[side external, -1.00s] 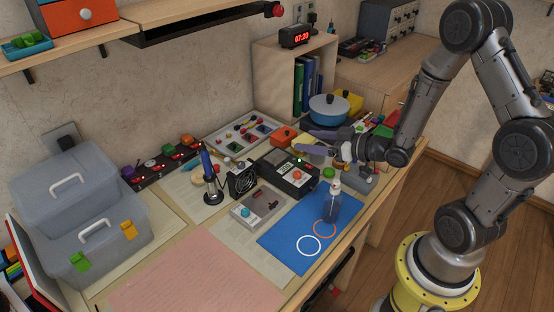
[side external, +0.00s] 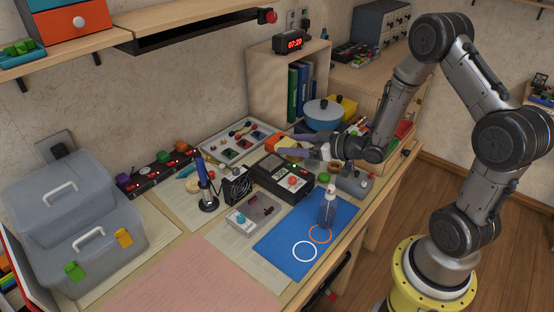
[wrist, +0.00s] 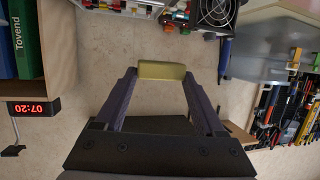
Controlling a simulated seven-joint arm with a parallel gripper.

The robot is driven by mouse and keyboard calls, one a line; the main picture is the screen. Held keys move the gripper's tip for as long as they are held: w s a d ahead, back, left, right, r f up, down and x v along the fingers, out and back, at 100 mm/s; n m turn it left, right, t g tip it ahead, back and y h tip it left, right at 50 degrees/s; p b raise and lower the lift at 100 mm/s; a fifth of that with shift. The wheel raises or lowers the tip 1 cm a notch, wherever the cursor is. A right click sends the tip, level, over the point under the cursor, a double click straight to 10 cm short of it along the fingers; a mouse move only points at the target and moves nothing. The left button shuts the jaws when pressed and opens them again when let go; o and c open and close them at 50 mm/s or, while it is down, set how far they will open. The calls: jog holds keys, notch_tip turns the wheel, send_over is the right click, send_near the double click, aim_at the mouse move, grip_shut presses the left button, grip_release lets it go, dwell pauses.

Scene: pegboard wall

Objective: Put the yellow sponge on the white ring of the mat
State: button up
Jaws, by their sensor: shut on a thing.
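My gripper (wrist: 161,72) is shut on the yellow sponge (wrist: 161,70), a small block held across between the two fingertips in the wrist view. In the side external view my gripper (side external: 295,147) is over the back part of the desk, and the sponge is partly hidden there by the fingers and clutter. The blue mat (side external: 281,243) lies at the front right of the desk. Its white ring (side external: 293,251) is near the front edge, bare, and well away from my gripper. An orange ring (side external: 310,236) lies beside it.
A black device (side external: 282,178), a fan (side external: 237,188) and a grey switch box (side external: 250,215) stand between my gripper and the mat's left side. A blue pot (side external: 322,115) is behind my gripper.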

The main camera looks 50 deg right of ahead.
send_over(278, 164)
jog(key=s, duration=0.1)
jog(key=f, duration=0.6)
jog(key=shift+a, duration=0.4)
jog(key=shift+w+f, duration=0.15)
jog(key=shift+f, duration=0.45)
jog(key=shift+w+f, duration=0.15)
jog(key=shift+f, duration=0.95)
jog(key=shift+f, duration=0.2)
jog(key=o, duration=1.3)
jog(key=shift+c, duration=0.2)
jog(key=shift+s+d+r, duration=0.1)
